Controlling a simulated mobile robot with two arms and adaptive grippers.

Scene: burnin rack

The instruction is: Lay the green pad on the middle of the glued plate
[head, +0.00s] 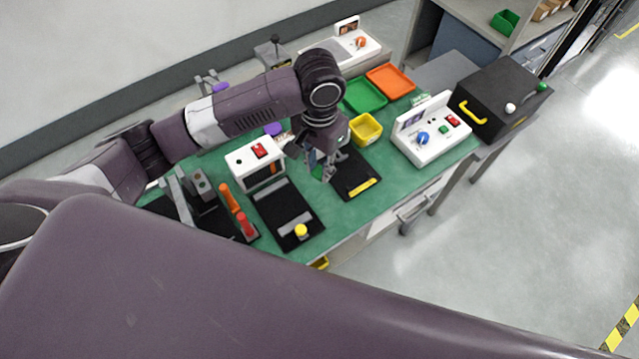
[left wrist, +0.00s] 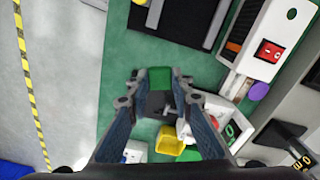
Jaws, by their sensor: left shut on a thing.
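My left gripper (left wrist: 158,82) is shut on the green pad (left wrist: 159,76), which shows between the fingertips in the left wrist view. In the head view the left gripper (head: 322,174) points down over the bench, at the left side of a black mat (head: 352,168) with a yellow strip at its front end. The gripper mostly hides the pad there. A dark grey-black piece shows beyond the fingertips in the left wrist view; I cannot tell whether it is the glued plate. No glue is clear in either view. My right gripper is not in view.
A white box with a red switch (head: 254,164) and a black fixture with a yellow knob (head: 300,231) stand left of the gripper. A yellow bin (head: 366,130), green tray (head: 364,95), orange tray (head: 390,81) and white control box (head: 432,140) are to the right.

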